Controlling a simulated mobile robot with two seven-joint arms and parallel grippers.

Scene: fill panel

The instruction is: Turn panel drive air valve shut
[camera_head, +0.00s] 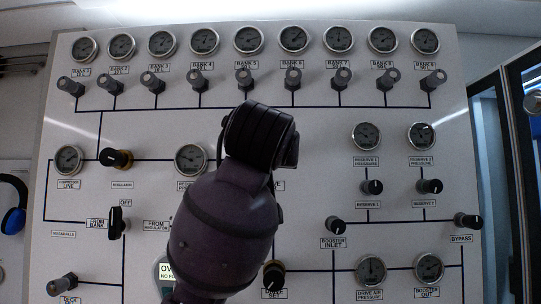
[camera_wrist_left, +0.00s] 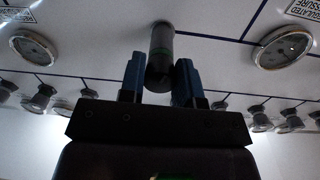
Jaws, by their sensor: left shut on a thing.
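The drive air valve knob (camera_wrist_left: 161,42) is a dark grey cylinder with a thin green band, standing out from the white panel in the left wrist view. My left gripper (camera_wrist_left: 160,72) has its two blue fingers on either side of this knob and is shut on it. In the head view my purple and black left arm covers the middle of the panel and hides the knob and fingertips. Only the end of a label, "VE", shows beside the arm. The knob's turn angle cannot be read. My right gripper is in neither view.
The white panel (camera_head: 320,130) carries a row of bank valves with gauges (camera_head: 249,40) above. The regulator knob (camera_head: 116,159) is left of my arm; the booster inlet knob (camera_head: 335,225) and reserve valves (camera_head: 371,187) are right. Another knob (camera_head: 273,275) sits close below my arm.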

